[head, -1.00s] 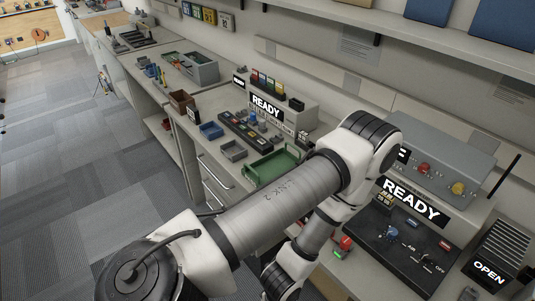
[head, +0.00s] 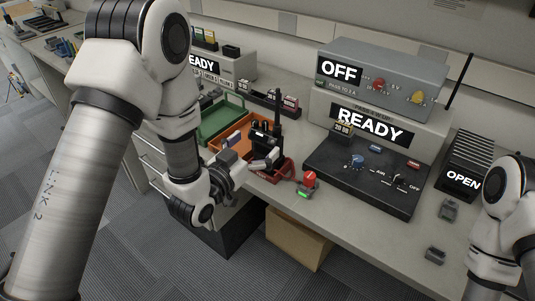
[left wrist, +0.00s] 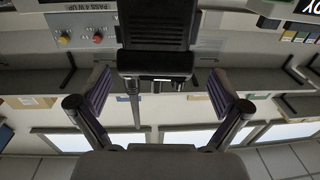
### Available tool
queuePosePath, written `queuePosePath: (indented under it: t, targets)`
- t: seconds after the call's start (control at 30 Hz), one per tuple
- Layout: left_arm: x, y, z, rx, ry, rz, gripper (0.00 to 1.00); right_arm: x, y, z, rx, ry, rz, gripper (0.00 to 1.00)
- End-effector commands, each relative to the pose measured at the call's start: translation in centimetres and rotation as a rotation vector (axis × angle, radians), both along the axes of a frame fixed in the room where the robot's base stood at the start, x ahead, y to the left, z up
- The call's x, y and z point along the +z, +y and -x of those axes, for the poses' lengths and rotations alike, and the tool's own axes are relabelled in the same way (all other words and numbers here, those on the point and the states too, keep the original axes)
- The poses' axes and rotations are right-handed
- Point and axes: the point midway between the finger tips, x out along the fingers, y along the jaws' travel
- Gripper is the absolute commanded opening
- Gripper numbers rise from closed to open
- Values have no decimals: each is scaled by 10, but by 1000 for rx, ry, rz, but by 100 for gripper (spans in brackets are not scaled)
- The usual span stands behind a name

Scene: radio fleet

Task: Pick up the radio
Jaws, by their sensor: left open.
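A green tray (head: 222,121) lies behind the orange one. A red button (head: 309,179) with a green light stands to its right. A grey console (head: 365,170) reading READY, with an OFF unit (head: 385,80) on top, fills the bench's middle. Small grey holders (head: 448,210) lie at right.

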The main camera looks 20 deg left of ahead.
Motion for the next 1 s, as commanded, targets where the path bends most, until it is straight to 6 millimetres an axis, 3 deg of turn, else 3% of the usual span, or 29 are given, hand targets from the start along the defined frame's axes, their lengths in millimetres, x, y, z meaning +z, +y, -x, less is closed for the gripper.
queuePosePath:
  t: [0.23,0.47,0.67,0.7,1.0]
  targets:
    - [0,-15,-38,0,1,0,100,10,0,0,0,0,0,40]
    - [-2,-16,-42,1,4,1,100,9,0,0,0,1,0,40]
    - [-2,-16,-42,1,4,1,33,9,0,0,0,1,0,40]
    - [-2,-16,-42,1,4,1,28,9,0,0,0,1,0,40]
    - [1,-15,-42,1,3,1,28,11,0,0,0,1,0,40]
